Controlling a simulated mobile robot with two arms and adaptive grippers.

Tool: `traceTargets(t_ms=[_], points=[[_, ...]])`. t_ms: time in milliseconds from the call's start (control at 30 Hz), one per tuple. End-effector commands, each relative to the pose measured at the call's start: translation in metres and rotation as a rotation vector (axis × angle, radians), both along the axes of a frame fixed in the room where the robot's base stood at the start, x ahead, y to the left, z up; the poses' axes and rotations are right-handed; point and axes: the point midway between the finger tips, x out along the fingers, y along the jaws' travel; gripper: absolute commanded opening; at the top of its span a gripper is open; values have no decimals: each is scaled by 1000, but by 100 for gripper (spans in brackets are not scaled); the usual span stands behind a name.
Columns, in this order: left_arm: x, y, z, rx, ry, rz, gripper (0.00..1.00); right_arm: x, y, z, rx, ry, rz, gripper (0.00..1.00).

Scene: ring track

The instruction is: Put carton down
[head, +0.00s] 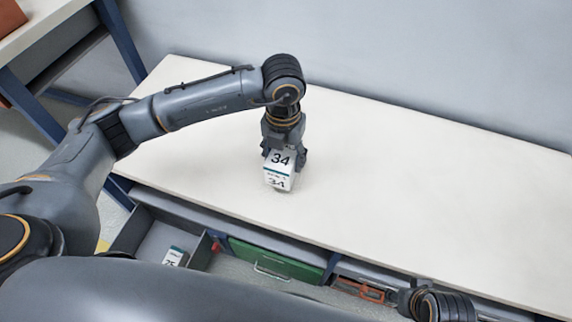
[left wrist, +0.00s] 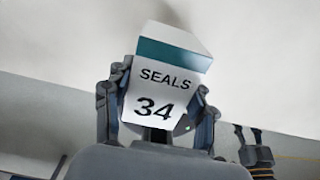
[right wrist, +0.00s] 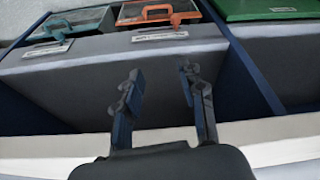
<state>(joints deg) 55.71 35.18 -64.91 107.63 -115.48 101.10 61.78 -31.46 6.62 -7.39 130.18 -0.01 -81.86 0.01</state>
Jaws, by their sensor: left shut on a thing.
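A white carton (head: 280,168) with a teal band and the number 34 is in my left gripper (head: 283,160) over the pale tabletop (head: 400,190) in the head view. In the left wrist view the carton (left wrist: 160,85) reads "SEALS 34" and tilts between both fingers of the left gripper (left wrist: 157,112), which is shut on it. I cannot tell whether the carton touches the tabletop. My right gripper (right wrist: 162,100) is open and empty in the right wrist view, in front of a grey drawer or shelf front.
Below the table's front edge is an open grey drawer (head: 150,232) with another white carton (head: 174,256) inside. A green case (head: 262,261) sits beside it. An orange-handled case (right wrist: 158,12) shows in the right wrist view. The tabletop right of the carton is clear.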

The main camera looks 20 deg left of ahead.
Motion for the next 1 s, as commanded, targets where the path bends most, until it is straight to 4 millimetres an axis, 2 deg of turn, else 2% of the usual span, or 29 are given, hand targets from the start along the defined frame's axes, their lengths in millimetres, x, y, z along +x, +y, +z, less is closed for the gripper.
traceTargets(t_ms=[133, 267, 700, 733, 800, 833, 1000], points=[[5, -3, -23, 2, 4, 0, 20, -2, -1, 14, 0, -12, -1, 40], [5, -3, -37, 1, 2, 0, 20, -5, -1, 26, 0, -16, -1, 40], [5, -3, -42, 0, 0, 0, 20, -7, -1, 31, 1, -20, -2, 40], [5, -3, -42, 1, 0, 0, 58, -7, -1, 33, 1, -22, -2, 40], [5, -3, -41, 1, 1, 0, 72, -7, -1, 33, 1, -21, -2, 40], [5, -3, -41, 1, 1, 0, 78, -7, -1, 33, 1, -20, -2, 40], [5, -3, -41, 1, 1, 0, 79, -7, -1, 32, 1, -19, -2, 40]])
